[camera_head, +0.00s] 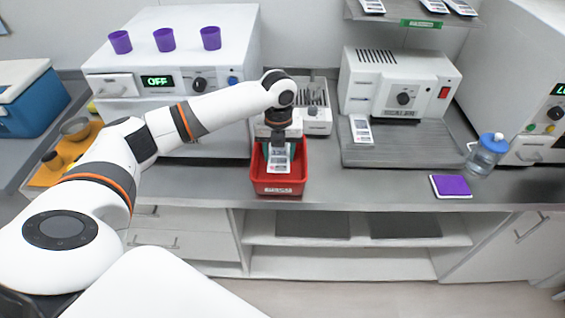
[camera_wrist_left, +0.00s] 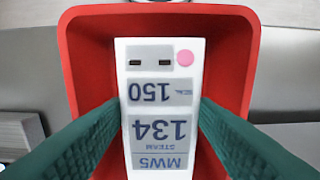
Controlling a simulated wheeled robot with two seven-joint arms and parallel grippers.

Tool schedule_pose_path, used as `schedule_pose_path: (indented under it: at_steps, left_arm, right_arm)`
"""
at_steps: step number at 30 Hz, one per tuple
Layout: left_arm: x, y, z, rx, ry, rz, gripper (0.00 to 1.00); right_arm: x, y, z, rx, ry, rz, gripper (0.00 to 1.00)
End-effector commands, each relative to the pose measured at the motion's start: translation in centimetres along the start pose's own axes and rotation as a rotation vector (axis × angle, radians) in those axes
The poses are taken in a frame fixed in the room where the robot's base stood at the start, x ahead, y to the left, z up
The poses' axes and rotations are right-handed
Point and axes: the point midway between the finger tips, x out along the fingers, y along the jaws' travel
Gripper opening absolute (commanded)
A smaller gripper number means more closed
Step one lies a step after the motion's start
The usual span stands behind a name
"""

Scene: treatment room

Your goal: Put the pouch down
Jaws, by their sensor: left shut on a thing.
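The pouch (camera_head: 278,163) is a white flat packet with grey label panels, held upright over or inside the red bin (camera_head: 278,188) on the counter. In the left wrist view the pouch (camera_wrist_left: 165,110) shows a pink dot and the printed numbers 150 and 134, with the red bin (camera_wrist_left: 75,60) around it. My left gripper (camera_head: 277,143) is shut on the pouch, one green finger on each side of it. Whether the pouch touches the bin's floor cannot be told. My right gripper is not in view.
A white sealing machine (camera_head: 395,85) with another packet (camera_head: 361,130) stands right of the bin. A purple-topped pad (camera_head: 451,186) and a blue-lidded jar (camera_head: 487,155) sit farther right. A white box with purple cups (camera_head: 164,39) stands behind my left arm. Counter between bin and pad is clear.

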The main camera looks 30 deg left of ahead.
Motion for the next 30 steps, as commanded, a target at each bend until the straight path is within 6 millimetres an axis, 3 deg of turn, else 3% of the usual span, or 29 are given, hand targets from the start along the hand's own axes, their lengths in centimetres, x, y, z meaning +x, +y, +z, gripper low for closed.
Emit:
schedule_pose_path:
  at_steps: [3, 6, 10, 16, 25, 26, 29, 30]
  left_arm:
    - [1.6, 0.0, 0.0, -0.001, 0.000, 0.000, 0.30]
    - [2.3, 0.0, 0.0, -0.001, 0.001, 0.001, 0.30]
    - [3.6, -0.1, 0.1, 0.000, -0.001, -0.002, 0.30]
    - [5.9, 0.0, 0.0, -0.001, 0.001, 0.000, 0.30]
    - [6.2, 0.0, 0.0, -0.001, 0.002, 0.000, 0.30]
    - [6.1, 0.0, 0.0, -0.001, 0.002, 0.001, 0.57]
    - [6.1, 0.0, 0.0, -0.001, 0.002, 0.001, 0.73]
    - [6.1, 0.0, 0.0, -0.001, 0.002, 0.000, 0.74]
  right_arm:
    - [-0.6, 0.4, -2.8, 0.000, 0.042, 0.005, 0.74]
    - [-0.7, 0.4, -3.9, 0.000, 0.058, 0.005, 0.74]
    - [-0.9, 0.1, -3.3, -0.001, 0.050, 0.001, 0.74]
    - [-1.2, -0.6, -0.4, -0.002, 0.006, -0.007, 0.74]
    - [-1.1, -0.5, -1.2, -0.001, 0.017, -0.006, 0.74]
    - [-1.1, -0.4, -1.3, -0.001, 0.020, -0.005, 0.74]
    - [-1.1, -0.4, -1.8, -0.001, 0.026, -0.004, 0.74]
    - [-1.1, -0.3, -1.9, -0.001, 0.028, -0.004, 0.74]
